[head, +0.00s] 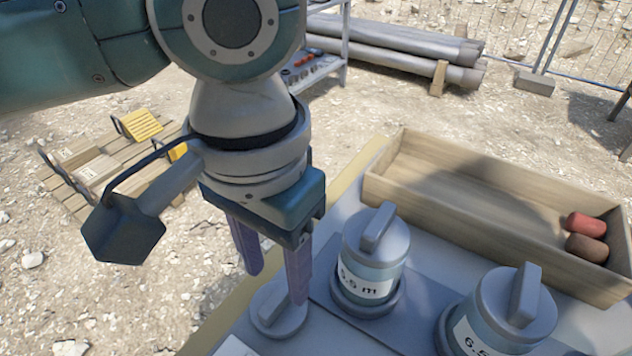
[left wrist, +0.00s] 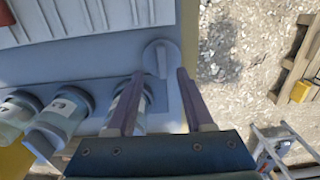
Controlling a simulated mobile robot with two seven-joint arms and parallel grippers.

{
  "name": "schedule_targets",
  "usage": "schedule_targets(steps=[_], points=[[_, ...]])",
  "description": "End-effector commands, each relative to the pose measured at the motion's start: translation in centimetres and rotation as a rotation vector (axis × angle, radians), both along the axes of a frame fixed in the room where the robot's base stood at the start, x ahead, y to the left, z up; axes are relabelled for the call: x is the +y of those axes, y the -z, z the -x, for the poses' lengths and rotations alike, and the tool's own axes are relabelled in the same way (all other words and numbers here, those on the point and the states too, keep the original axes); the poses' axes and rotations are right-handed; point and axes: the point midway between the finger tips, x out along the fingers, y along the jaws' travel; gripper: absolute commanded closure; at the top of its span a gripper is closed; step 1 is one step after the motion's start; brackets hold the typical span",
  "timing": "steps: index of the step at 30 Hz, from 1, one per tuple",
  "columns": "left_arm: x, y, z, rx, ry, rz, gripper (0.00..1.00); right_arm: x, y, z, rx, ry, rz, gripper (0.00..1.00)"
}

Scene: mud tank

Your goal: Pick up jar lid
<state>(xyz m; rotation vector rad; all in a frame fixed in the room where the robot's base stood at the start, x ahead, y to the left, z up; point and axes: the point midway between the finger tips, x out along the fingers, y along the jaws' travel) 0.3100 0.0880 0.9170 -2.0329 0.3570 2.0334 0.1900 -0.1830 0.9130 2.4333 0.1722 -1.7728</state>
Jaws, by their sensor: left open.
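A round grey jar lid (head: 277,312) with a raised bar handle lies flat on the grey table top near its left edge. It also shows in the left wrist view (left wrist: 152,57), just beyond the fingertips. My left gripper (head: 275,287) points down over the lid, with its two purple fingers apart and nothing between them. One finger covers part of the lid in the head view. I cannot tell whether the fingers touch it. A lidded jar marked 5.5 m (head: 368,268) stands right of the lid. My right gripper is not in view.
Another lidded jar (head: 500,318) stands at the lower right. A pallet (head: 85,172) lies on the gravel at left. Stacked pipes (head: 400,50) lie at the back.

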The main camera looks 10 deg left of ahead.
Motion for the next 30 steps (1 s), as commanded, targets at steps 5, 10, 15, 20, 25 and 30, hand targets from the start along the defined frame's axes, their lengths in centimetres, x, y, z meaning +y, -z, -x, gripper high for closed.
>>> schedule_targets(steps=[5, 10, 15, 20, 25, 30], points=[[0.4, 3.2, 0.1, 0.002, 0.001, -0.004, 0.47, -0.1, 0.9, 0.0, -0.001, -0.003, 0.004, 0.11], [0.3, 4.5, 0.0, -0.001, 0.000, -0.002, 0.47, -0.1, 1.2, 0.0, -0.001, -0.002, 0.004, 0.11], [0.3, 4.5, 0.0, -0.002, 0.001, -0.002, 0.47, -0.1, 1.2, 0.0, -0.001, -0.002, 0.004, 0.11], [0.3, 4.5, 0.0, -0.002, 0.001, -0.002, 0.61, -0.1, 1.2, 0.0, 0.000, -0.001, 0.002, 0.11], [0.3, 4.5, 0.0, -0.001, 0.001, -0.001, 0.80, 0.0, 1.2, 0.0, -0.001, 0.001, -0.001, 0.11], [0.3, 4.5, 0.0, -0.002, 0.001, -0.002, 0.99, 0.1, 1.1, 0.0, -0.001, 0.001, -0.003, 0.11]])
